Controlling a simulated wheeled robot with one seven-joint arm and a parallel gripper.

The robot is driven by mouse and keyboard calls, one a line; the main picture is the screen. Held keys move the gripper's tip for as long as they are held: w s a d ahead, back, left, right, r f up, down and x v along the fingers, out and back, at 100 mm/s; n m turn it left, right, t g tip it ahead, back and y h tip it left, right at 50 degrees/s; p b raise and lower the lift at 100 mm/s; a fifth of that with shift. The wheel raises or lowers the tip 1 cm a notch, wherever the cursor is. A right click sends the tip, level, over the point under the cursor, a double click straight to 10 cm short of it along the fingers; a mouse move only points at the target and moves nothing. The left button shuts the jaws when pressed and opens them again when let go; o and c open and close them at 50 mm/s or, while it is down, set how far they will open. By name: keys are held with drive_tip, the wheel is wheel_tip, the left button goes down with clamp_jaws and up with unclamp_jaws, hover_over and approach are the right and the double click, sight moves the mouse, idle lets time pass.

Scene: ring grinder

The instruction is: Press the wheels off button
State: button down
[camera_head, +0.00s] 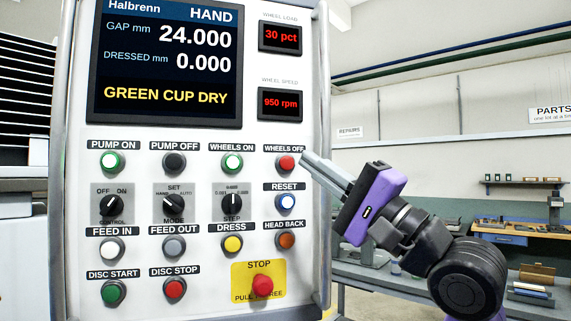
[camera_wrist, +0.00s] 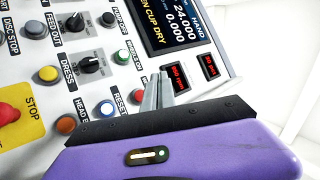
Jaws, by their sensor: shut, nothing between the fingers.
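The wheels off button (camera_head: 286,163) is a red round button in a metal ring at the right of the panel's top button row, under its label. It also shows in the wrist view (camera_wrist: 136,96), partly beside the fingers. My gripper (camera_head: 305,158) is shut and empty, its grey fingers pointing left at the panel. The fingertips appear just right of the button in the head view; I cannot tell whether they touch the panel. In the wrist view, the fingertips (camera_wrist: 158,80) stand beside the button. The wheel speed display (camera_head: 282,103) reads 950 rpm.
The green wheels on button (camera_head: 232,162) is left of the wheels off button, and the blue reset button (camera_head: 286,202) is below it. A red stop knob (camera_head: 262,287) on a yellow plate is lower down. A metal rail (camera_head: 322,130) runs along the panel's right edge.

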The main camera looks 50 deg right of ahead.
sight(286, 163)
idle(0.3)
drive_tip(key=shift+w+d+b, duration=0.3)
drive_tip(key=shift+w+d, duration=0.45)
drive_tip(key=shift+w, duration=0.5)
drive_tip(key=shift+w+d+b, duration=0.3)
drive_tip(key=shift+w+d, duration=0.5)
drive_tip(key=shift+w, duration=0.45)
drive_tip(key=shift+w+d+b, duration=0.3)
drive_tip(key=shift+w+d, duration=0.45)
drive_tip(key=shift+w, duration=0.5)
drive_tip(key=shift+w+d, duration=0.1)
drive_tip(key=shift+w, duration=0.05)
drive_tip(key=shift+w+d, duration=0.15)
drive_tip(key=shift+w, duration=0.05)
drive_tip(key=shift+w+d, duration=0.25)
drive_tip(key=shift+w, duration=0.2)
idle(0.3)
drive_tip(key=shift+s+a+p, duration=0.45)
drive_tip(key=shift+s, duration=0.35)
drive_tip(key=shift+s, duration=0.1)
